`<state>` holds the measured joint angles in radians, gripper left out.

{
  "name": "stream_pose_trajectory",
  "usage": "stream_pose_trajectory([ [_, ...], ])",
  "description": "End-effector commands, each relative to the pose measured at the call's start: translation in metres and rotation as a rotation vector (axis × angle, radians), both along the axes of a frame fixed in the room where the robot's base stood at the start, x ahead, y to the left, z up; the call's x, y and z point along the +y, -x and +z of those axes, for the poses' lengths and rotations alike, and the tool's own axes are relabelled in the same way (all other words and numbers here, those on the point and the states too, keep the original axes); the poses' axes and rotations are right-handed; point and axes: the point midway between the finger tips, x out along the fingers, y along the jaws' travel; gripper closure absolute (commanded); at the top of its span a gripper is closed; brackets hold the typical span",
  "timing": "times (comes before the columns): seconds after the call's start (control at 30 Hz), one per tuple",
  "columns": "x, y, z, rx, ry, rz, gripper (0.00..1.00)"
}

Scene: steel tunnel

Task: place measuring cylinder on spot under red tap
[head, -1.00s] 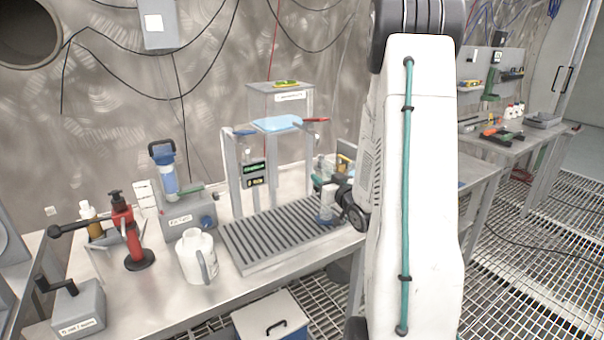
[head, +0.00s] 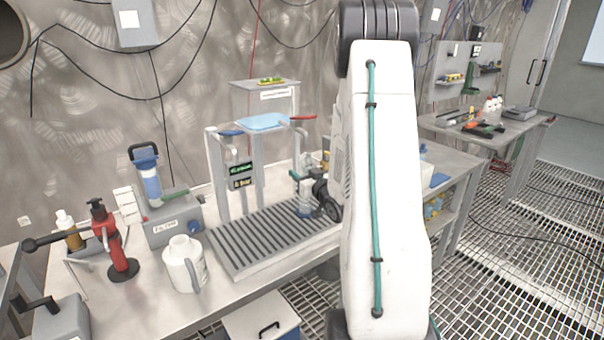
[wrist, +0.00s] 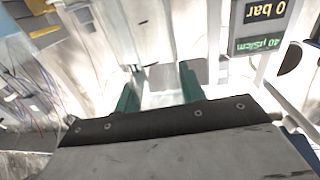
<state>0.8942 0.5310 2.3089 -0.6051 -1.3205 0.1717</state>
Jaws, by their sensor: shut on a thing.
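The measuring cylinder (head: 304,207) is a clear, bluish upright vessel above or on the right end of the grated drip tray (head: 222,262). My gripper (head: 303,181) is shut on it, with green fingers around its upper part. In the wrist view the two green fingers of my gripper (wrist: 160,88) have a pale, see-through shape between them. The red tap (head: 303,117) is a red lever on the right post of the stand, almost straight above the cylinder in the head view. The spot under it is not visible. I cannot tell whether the cylinder's base touches the tray.
A blue tap (head: 230,132) is on the left post, with a display (head: 241,175) between the posts. A white jug (head: 184,264) stands left of the tray.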

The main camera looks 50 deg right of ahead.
Motion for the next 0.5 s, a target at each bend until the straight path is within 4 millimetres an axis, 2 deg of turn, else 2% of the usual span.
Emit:
stream_pose_trajectory([
  [0.03, -0.0005, 0.0003, -0.0005, 0.000, 0.000, -0.001, 0.52],
  [0.1, -0.0009, 0.0005, -0.0003, 0.000, 0.000, -0.001, 0.39],
  [0.43, -0.0022, 0.0013, 0.0035, -0.001, 0.001, -0.003, 0.39],
  [0.5, -0.0007, 0.0087, 0.0029, 0.000, 0.000, -0.005, 0.39],
])
